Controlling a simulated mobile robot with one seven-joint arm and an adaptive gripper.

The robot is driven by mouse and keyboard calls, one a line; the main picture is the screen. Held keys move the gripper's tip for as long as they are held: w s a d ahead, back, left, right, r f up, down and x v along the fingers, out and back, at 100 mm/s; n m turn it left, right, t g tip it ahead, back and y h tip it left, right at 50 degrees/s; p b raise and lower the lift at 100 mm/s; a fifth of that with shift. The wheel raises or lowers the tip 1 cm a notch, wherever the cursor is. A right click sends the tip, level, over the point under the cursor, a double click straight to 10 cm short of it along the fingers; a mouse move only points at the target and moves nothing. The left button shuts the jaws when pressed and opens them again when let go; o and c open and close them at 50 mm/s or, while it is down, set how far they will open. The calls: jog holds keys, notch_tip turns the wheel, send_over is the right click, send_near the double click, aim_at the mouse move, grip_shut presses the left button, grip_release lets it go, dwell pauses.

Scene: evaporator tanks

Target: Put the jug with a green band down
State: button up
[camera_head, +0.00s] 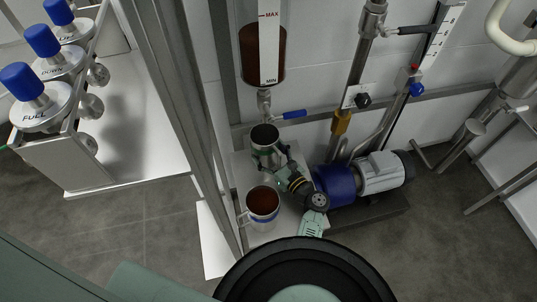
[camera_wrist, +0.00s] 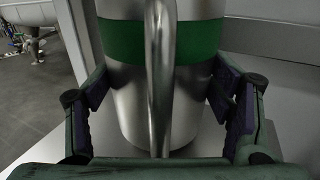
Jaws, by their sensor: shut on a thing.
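The jug with a green band (camera_head: 263,152) is a metal jug standing upright below the tap in the head view. Its inside looks dark. In the wrist view the jug (camera_wrist: 130,90) fills the middle, its handle (camera_wrist: 160,75) facing the camera and the green band near the top. My gripper (camera_head: 283,165) reaches it from the lower right, with a finger on each side, shut on the jug. In the wrist view my gripper (camera_wrist: 165,110) shows both dark fingers beside the body. The jug's base is close over a pale surface; I cannot tell whether it touches.
A jug with a blue band (camera_head: 262,222), holding brown liquid, stands on the white shelf (camera_head: 238,165) in front. A sight tank (camera_head: 262,55) with brown liquid and a blue-handled tap (camera_head: 291,115) is above. A blue pump (camera_head: 336,184) is right; a metal post (camera_head: 180,90) is left.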

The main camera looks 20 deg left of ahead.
jog(key=shift+f, duration=0.3)
jog(key=shift+f, duration=0.15)
jog(key=o, duration=1.4)
jog(key=shift+o, duration=0.2)
jog(key=shift+d, duration=0.1)
jog(key=p+v, duration=0.3)
jog(key=v, duration=0.9)
